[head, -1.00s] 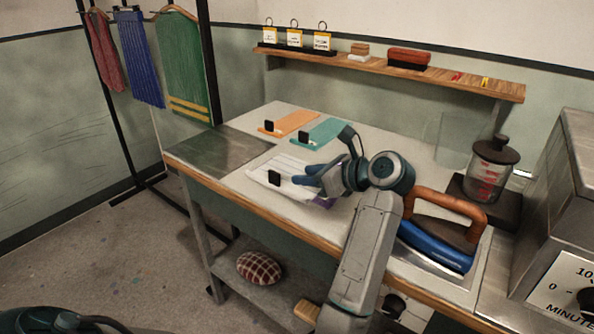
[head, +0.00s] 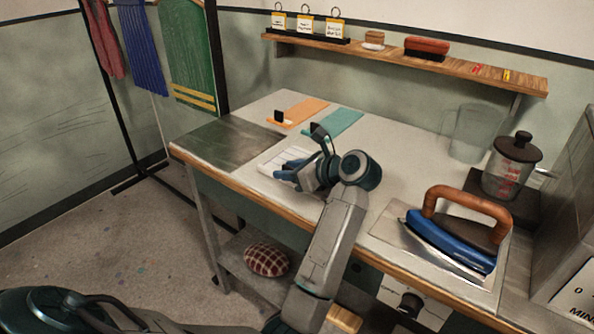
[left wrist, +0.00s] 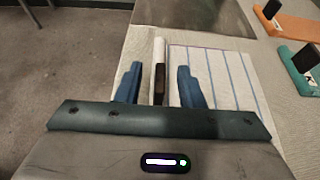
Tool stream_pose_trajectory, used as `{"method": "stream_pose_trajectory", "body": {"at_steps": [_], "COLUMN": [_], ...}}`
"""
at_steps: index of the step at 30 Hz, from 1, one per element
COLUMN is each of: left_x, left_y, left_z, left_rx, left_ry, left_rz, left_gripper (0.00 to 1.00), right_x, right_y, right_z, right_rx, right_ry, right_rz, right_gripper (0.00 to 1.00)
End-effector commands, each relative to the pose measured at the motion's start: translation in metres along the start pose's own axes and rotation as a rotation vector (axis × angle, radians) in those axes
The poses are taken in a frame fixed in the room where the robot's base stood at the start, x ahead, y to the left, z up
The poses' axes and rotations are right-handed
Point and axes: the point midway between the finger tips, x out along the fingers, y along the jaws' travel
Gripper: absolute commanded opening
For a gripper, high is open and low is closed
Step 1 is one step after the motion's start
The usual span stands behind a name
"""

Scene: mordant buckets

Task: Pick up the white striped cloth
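The white striped cloth (head: 272,160) lies flat near the front edge of the worktable, partly hidden by my left gripper (head: 287,177) in the head view. In the left wrist view the cloth (left wrist: 222,75) shows thin blue stripes, and a dark clip (left wrist: 160,84) stands at its left edge. The blue fingers of my left gripper (left wrist: 159,84) are apart, one on each side of the clip, with gaps visible. I cannot tell how far above the table the fingertips are. My right gripper is not in view.
An orange cloth (head: 305,110) and a teal cloth (head: 345,120) lie behind, with dark clips. A blue iron (head: 452,240) stands at the right front, near a lidded jar (head: 512,165) and a clear pitcher (head: 467,135). The table's middle is clear.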

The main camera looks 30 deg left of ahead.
Motion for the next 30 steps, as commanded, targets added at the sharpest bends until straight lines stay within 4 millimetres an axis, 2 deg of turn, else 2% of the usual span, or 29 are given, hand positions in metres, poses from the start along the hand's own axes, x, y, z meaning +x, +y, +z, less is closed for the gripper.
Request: {"method": "stream_pose_trajectory", "body": {"at_steps": [3, 9, 20, 24, 30], "left_x": [0.0, 0.0, -0.002, -0.009, -0.025], "left_y": [0.0, 0.0, 0.0, -0.001, -0.001], "left_z": [0.0, 0.0, 0.003, 0.02, 0.059], "left_rx": [0.0, 0.0, 0.0, -0.004, -0.005], "left_ry": [0.001, 0.0, 0.001, 0.0, -0.001], "left_rz": [0.0, 0.0, -0.001, -0.002, -0.002], "left_gripper": [0.35, 0.0, 0.0, 0.0, 0.0], "right_x": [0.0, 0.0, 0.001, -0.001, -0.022], "right_y": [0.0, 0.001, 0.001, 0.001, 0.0], "right_z": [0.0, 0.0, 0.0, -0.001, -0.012], "right_rx": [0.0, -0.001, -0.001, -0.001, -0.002], "right_ry": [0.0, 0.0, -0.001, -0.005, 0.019], "right_rz": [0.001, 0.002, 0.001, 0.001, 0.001], "right_gripper": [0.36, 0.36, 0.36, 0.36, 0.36]}}
